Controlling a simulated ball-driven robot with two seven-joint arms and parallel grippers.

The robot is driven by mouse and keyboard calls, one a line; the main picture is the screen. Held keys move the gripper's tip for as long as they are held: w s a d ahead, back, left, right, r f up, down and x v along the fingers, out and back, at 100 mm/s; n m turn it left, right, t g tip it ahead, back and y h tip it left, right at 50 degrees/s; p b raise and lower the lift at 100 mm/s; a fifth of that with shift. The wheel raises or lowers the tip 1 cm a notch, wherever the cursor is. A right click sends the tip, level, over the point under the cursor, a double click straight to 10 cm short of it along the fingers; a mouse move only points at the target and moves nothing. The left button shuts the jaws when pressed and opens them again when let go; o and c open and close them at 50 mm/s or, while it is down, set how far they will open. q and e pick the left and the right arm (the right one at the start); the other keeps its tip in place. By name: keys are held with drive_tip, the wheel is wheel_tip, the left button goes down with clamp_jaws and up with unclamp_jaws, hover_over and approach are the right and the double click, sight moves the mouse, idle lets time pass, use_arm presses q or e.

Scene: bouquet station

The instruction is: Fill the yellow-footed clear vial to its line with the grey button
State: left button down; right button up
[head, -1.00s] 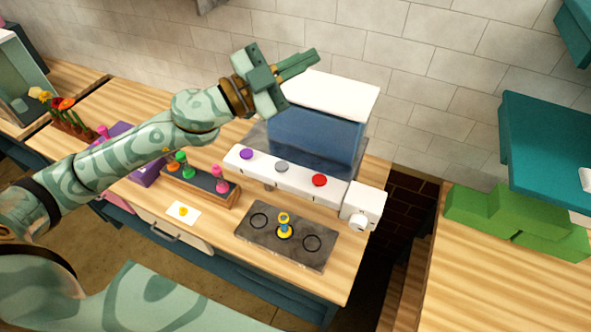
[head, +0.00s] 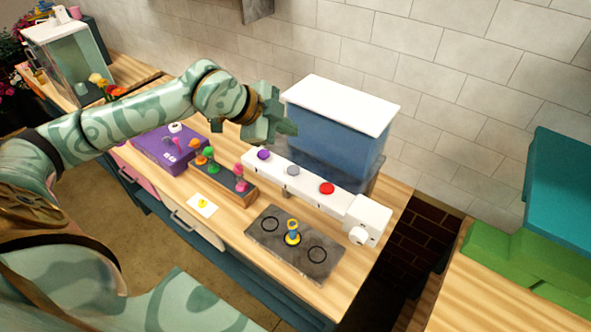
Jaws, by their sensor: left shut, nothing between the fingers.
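The vial with the yellow foot (head: 293,237) stands upright on the dark slab (head: 266,237), over its middle ring; its fill level is too small to read. The grey button (head: 293,170) is on top of the white dispenser bar (head: 310,184), between a purple button (head: 264,155) and a red button (head: 327,188). My left gripper (head: 287,126) is shut and empty, above and behind the purple button, in front of the blue tank (head: 335,128). My right gripper is not in view.
A rack with orange, green and pink vials (head: 229,184) stands left of the slab. A white card with a yellow mark (head: 202,205) lies in front of it. A purple box (head: 165,150) is further left. A white block with a knob (head: 368,221) ends the bar.

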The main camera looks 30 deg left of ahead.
use_arm(q)
drive_tip(key=b, duration=0.4)
hover_over(289, 171)
wheel_tip(289, 171, down, 8)
drive_tip(key=shift+r, duration=0.1)
drive_tip(key=shift+f+b, duration=0.5)
drive_tip(key=shift+f, duration=0.1)
idle(1.6)
drive_tip(key=shift+f+b, duration=0.3)
drive_tip(key=shift+b, duration=0.35)
drive_tip(key=shift+f+b, duration=0.6)
drive_tip(key=shift+b, duration=0.05)
idle(0.6)
drive_tip(key=shift+r, duration=0.1)
drive_tip(key=shift+r+p, duration=0.45)
drive_tip(key=shift+r, duration=0.5)
